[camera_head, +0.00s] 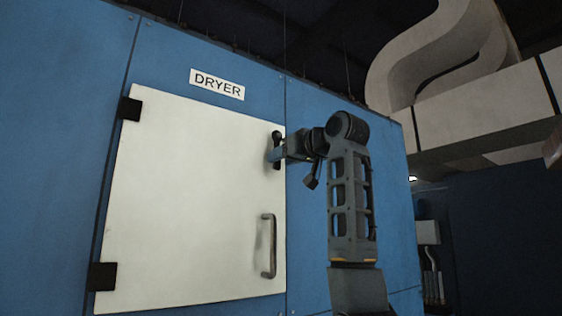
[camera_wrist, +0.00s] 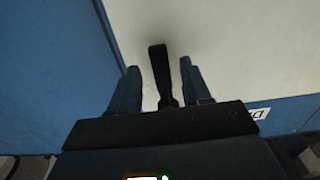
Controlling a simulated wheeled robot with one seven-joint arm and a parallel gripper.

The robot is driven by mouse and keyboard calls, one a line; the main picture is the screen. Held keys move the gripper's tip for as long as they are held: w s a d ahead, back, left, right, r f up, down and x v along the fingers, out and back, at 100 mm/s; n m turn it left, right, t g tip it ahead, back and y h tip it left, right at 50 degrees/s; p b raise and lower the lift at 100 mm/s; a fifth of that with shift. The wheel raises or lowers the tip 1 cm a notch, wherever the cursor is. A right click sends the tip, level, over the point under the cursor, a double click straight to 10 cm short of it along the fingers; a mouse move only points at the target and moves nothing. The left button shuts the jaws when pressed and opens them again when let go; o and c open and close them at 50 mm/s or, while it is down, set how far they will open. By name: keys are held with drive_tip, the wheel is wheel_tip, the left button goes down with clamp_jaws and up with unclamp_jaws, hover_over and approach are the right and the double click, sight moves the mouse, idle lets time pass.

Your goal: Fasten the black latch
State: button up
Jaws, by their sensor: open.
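The black latch (camera_head: 276,137) is at the upper right edge of the white dryer door (camera_head: 190,200). In the head view it looks roughly upright, partly hidden by my gripper (camera_head: 283,152). In the wrist view the latch (camera_wrist: 159,72) is a dark bar between the two fingers of my gripper (camera_wrist: 159,66). The fingers are apart, with a gap visible on each side of the bar, so they do not appear shut on it. The door looks flush with the blue dryer front (camera_head: 245,55).
A grey bar handle (camera_head: 268,246) stands out from the door below the latch. Black hinges (camera_head: 130,108) are on the door's left edge. A DRYER sign (camera_head: 217,84) is above. A large duct (camera_head: 475,105) runs at upper right. The space before the door's left part is clear.

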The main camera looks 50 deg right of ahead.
drive_tip(key=b+v, duration=0.1)
drive_tip(key=v, duration=0.5)
drive_tip(key=shift+s, duration=0.15)
idle(0.4)
